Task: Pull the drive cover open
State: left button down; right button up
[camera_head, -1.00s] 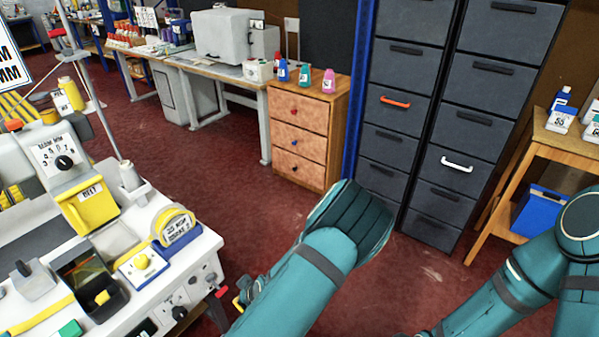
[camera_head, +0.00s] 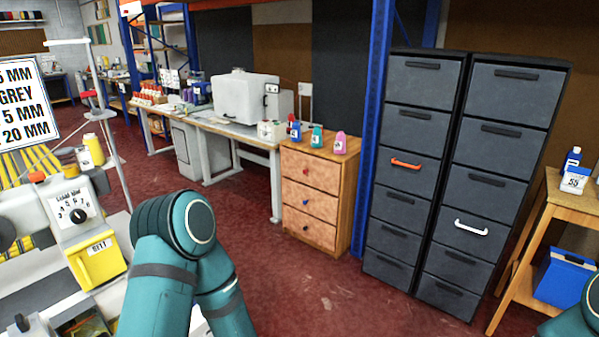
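A yellow cover labelled BELT (camera_head: 97,262) is on the front of the pale machine at the left. It looks closed, and I cannot tell for certain that it is the drive cover. A white dial plate with a black knob (camera_head: 77,215) is just above it. My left arm rises from the bottom edge, bent, just right of the yellow cover. Its gripper is not in view. Only a small part of my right arm shows at the bottom right corner, and its gripper is not in view.
A wooden drawer unit (camera_head: 315,190) with small bottles on top stands at the middle. Tall dark drawer cabinets (camera_head: 405,190) stand right of a blue post. A wooden table (camera_head: 570,200) with a blue bin (camera_head: 565,278) is at the right. Red floor (camera_head: 300,285) is clear between.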

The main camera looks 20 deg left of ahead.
aim_at(95, 261)
jog(key=u, duration=1.9)
jog(key=i+l, duration=0.1)
jog(key=l, duration=0.3)
jog(key=z, duration=0.05)
